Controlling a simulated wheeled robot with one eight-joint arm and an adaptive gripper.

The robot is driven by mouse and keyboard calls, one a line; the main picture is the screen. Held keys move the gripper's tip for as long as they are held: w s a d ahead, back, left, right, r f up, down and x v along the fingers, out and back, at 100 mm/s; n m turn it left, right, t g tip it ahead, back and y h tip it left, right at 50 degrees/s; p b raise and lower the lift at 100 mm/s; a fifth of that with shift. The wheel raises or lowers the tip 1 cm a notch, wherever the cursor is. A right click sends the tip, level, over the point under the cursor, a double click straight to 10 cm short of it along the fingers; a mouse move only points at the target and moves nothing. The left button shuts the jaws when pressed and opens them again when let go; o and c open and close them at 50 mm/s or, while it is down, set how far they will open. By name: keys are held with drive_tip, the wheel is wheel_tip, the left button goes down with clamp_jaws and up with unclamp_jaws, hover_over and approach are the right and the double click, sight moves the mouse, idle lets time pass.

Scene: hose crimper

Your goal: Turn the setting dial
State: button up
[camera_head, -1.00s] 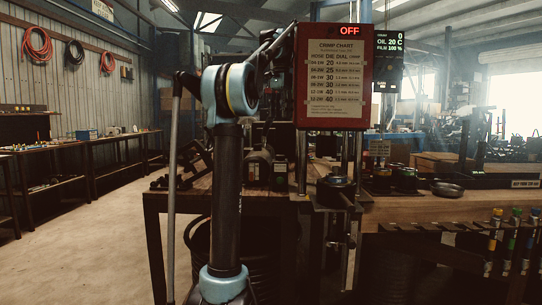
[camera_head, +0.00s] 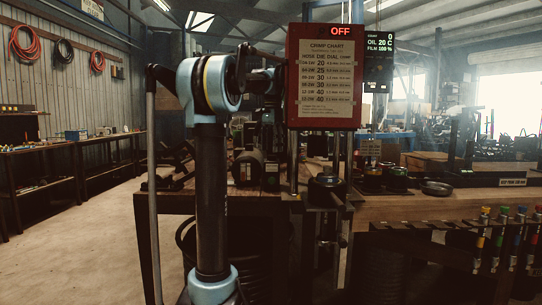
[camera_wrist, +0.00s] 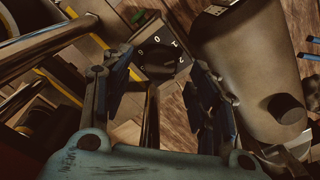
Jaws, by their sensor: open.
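The setting dial (camera_wrist: 157,57) is a dark round knob on a small dark box face with white numbers around it, at the upper middle of the wrist view. My gripper (camera_wrist: 160,68) is open, with one dark finger left of the dial and one right of it in the picture. The fingers appear apart from the knob, but the remaining distance is hard to judge. In the head view, my arm stands in front and my gripper cannot be made out. A small dark box (camera_head: 271,175) on the bench there may carry the dial, whose face does not show.
A grey motor-like cylinder (camera_wrist: 250,60) lies close to the right finger. Metal rods (camera_wrist: 40,42) run at the left of the wrist view. The red crimp chart panel (camera_head: 325,80) reads OFF. Hose fittings (camera_head: 500,235) hang along the front right. The floor (camera_head: 90,245) at left is clear.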

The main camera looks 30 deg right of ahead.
sight(272, 157)
drive_tip(key=shift+f, duration=1.65)
drive_tip(key=shift+c, duration=0.5)
drive_tip(key=c, duration=1)
